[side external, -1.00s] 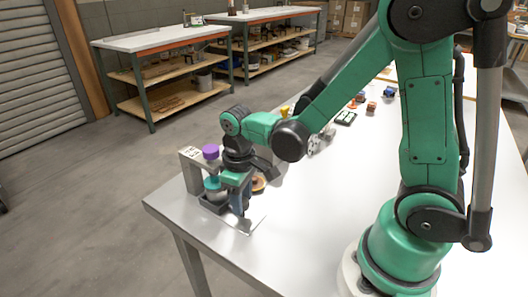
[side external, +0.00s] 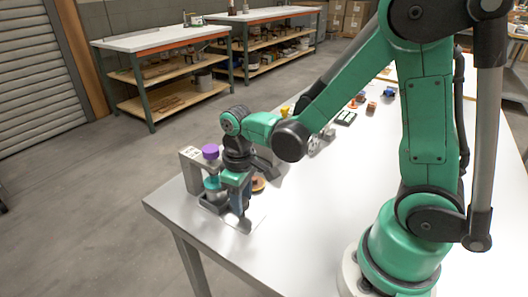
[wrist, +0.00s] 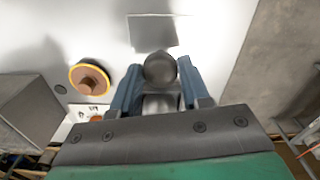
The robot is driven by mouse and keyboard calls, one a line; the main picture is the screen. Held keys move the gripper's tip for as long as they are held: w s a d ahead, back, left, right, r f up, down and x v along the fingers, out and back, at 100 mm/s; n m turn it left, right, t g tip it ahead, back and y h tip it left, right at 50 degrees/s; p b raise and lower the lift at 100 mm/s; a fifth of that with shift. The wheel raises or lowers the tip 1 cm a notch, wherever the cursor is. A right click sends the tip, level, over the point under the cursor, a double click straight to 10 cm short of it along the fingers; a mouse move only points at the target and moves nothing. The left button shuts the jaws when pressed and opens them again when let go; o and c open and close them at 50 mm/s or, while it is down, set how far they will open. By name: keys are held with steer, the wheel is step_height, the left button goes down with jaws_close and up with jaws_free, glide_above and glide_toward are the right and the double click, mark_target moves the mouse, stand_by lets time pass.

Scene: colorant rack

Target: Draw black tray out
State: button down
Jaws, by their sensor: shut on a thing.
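The black tray (side external: 212,206) is low at the grey rack (side external: 188,172), under a teal part (side external: 212,184); my gripper covers part of it in the side view. My gripper (side external: 239,203) is at the tray's front, low over the table. In the wrist view its two blue fingers (wrist: 160,82) are shut around a dark grey round knob (wrist: 160,68). The knob's join to the tray is hidden in both views. A purple cap (side external: 211,151) is on top of the rack.
A thin grey square (wrist: 152,31) lies on the white table (side external: 310,215) in front of the gripper. A brown disc with a yellow rim (wrist: 90,79) is beside the fingers. Several small objects stand farther back. The table edge is close to the rack.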

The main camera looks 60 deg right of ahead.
stand_by(0.4)
steer(key=s, duration=0.7)
steer(key=shift+s, duration=0.3)
steer(key=shift+c, duration=2.1)
jaws_free()
steer(key=shift+w, duration=0.1)
steer(key=shift+r, duration=0.1)
steer(key=shift+r, duration=2.75)
